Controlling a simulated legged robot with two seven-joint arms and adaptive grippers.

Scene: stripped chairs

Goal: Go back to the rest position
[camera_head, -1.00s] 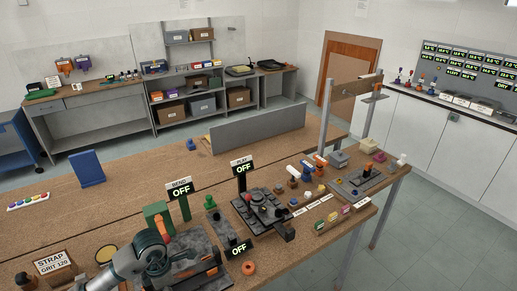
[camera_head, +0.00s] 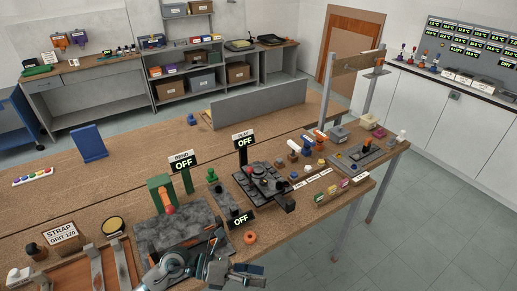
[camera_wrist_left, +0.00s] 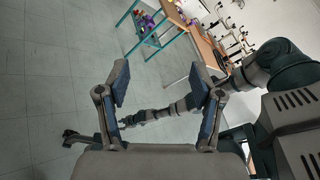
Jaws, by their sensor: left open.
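My left gripper (camera_head: 240,274) is at the bottom edge of the head view, by the front edge of the near workbench (camera_head: 300,232). In the left wrist view its two fingers (camera_wrist_left: 162,82) are spread wide, with nothing between them. Behind them, the wrist view shows the grey floor and another jointed arm of mine (camera_wrist_left: 165,112) stretching across. The far end of that arm is small and partly hidden behind a finger. My right gripper does not show in the head view.
The near bench holds a "STRAP GRIT 120" sign (camera_head: 62,233), a wooden tray (camera_head: 62,279), a green-framed device (camera_head: 161,194), a dark fixture (camera_head: 262,181) and an orange ring (camera_head: 250,238). A grey panel (camera_head: 260,103) stands behind. Floor right of the bench is clear.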

